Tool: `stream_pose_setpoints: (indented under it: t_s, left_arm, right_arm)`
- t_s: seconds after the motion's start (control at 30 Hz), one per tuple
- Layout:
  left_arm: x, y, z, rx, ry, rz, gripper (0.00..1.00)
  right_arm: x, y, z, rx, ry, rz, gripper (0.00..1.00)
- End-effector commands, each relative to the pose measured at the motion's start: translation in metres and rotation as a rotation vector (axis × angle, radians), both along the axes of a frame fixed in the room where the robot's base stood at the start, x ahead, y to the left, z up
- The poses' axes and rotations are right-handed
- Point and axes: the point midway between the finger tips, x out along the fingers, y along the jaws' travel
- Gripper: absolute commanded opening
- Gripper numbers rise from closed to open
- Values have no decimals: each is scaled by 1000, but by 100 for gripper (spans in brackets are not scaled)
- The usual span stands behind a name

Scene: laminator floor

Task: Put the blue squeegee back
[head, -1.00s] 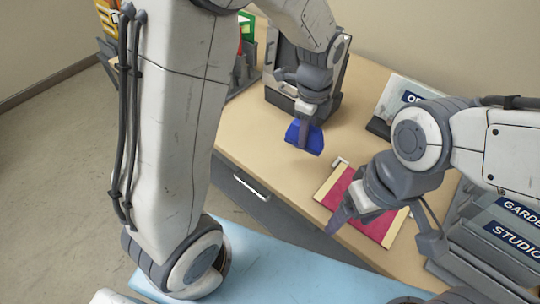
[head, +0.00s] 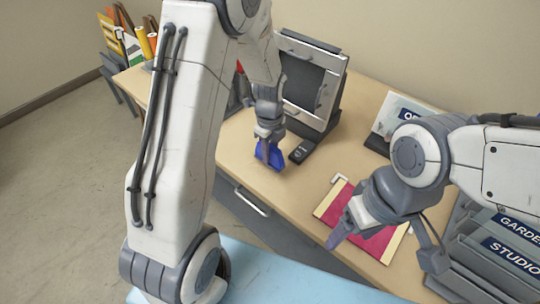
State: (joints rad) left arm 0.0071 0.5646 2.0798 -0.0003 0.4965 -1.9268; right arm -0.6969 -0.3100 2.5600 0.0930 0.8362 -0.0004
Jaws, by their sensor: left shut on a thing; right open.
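The blue squeegee (head: 275,155) is held in my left gripper (head: 265,148), over the wooden table near its front edge, left of the dark-screened device. The gripper is shut on it, and its fingers hide part of it. I cannot tell whether the squeegee touches the table. My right gripper (head: 335,238) is open and empty, over the front left corner of the red and cream folder.
A dark-screened device (head: 304,86) stands at the back with a small black item (head: 303,150) before it. The red folder (head: 379,240) lies on the table (head: 240,183). Grey trays (head: 480,262) labelled GARDEN and STUDIO stand right. Rolls (head: 146,42) stand at the far left.

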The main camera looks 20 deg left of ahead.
Motion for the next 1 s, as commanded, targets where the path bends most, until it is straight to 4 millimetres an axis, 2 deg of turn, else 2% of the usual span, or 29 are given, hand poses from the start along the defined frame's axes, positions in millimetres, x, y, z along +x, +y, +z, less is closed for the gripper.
stream_pose_setpoints:
  t_s: [0.17, 0.57, 0.6, 0.63, 0.67, 1.0]
  left_arm:
    - [-1, 0, -22, 0, 3, 0, 0]
    - [0, -1, -28, 0, 1, 1, 0]
    - [0, -1, -27, 0, 0, 1, 39]
    - [0, -1, -27, 0, 0, 1, 50]
    - [0, -1, -27, 0, 1, 1, 57]
    - [0, -1, -24, 0, 0, 1, 57]
  right_arm:
    - [0, 0, 5, 0, 0, 0, 74]
    - [0, 0, 1, 0, 0, 0, 74]
    - [0, 0, 2, 0, 0, 0, 74]
    - [0, 0, 2, 0, 0, 0, 74]
    - [0, 0, 2, 0, 0, 0, 74]
    - [0, 0, 4, 0, 0, 0, 74]
